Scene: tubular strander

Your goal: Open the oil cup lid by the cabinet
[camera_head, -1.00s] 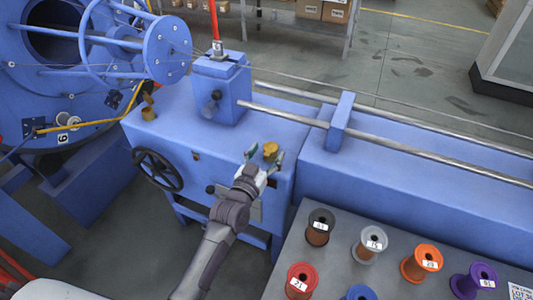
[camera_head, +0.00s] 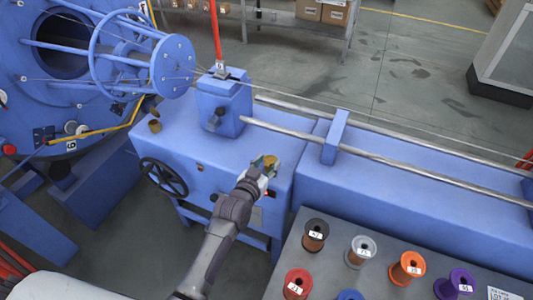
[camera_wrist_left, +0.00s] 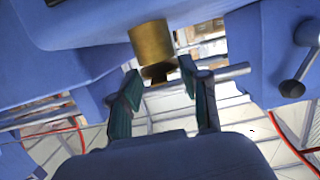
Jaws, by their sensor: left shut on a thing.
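A brass oil cup (camera_head: 271,159) stands on the front edge of the blue machine housing, with my left gripper (camera_head: 264,166) right at it. In the left wrist view, the brass cup (camera_wrist_left: 152,42) is at the top centre, and its dark lid part (camera_wrist_left: 158,72) lies between the tips of my left gripper (camera_wrist_left: 160,76). The left gripper is shut on the lid; the fingers partly hide the contact in the head view. Whether the lid is lifted cannot be told. My right gripper is not in view.
Another brass cup (camera_head: 155,126) stands further left on the housing, near a black handwheel (camera_head: 163,177). A grey table (camera_head: 330,270) with several coloured spools is at the lower right. Long steel rods (camera_head: 390,162) run above the blue bed.

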